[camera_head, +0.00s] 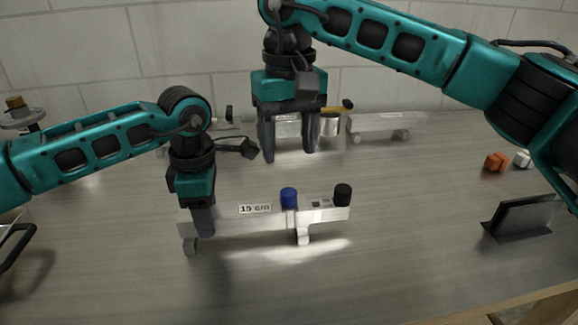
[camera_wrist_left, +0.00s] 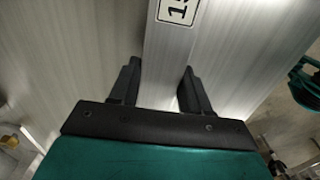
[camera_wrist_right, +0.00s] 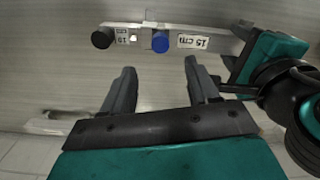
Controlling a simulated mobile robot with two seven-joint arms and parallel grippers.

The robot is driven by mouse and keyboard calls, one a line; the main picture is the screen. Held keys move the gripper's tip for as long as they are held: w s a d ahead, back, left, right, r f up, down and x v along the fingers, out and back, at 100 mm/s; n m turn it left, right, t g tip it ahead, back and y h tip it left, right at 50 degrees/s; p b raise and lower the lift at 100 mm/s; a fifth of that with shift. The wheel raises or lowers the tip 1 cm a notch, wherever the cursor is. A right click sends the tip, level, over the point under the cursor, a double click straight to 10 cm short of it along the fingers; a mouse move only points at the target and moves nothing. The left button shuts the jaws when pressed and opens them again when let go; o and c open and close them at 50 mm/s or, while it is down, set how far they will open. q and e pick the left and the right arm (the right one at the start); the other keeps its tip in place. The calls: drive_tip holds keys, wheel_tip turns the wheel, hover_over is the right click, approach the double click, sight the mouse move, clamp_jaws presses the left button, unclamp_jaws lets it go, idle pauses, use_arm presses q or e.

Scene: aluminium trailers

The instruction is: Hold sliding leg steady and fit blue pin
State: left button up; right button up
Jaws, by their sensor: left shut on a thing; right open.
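An aluminium trailer piece with a "15 cm" label (camera_head: 254,209) stands on the bench. The blue pin (camera_head: 289,197) stands upright in it, right of the label; how deep it sits I cannot tell. The blue pin also shows in the right wrist view (camera_wrist_right: 160,42). A narrower section with a black knob (camera_head: 342,194) extends to the right above a short foot (camera_head: 303,236). My left gripper (camera_head: 203,222) is shut on the left end of the labelled bar (camera_wrist_left: 168,60). My right gripper (camera_head: 288,152) is open and empty, above and behind the blue pin.
A second aluminium assembly (camera_head: 385,122) lies at the back near the tiled wall, partly behind my right gripper. An orange block (camera_head: 496,161), a white block (camera_head: 522,158) and a dark stand (camera_head: 518,217) are at the right. The bench in front is clear.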

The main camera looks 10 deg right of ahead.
wheel_tip(320, 180, up, 5)
drive_tip(key=shift+r, duration=0.15)
idle(0.3)
use_arm(q)
drive_tip(key=o, duration=1.4)
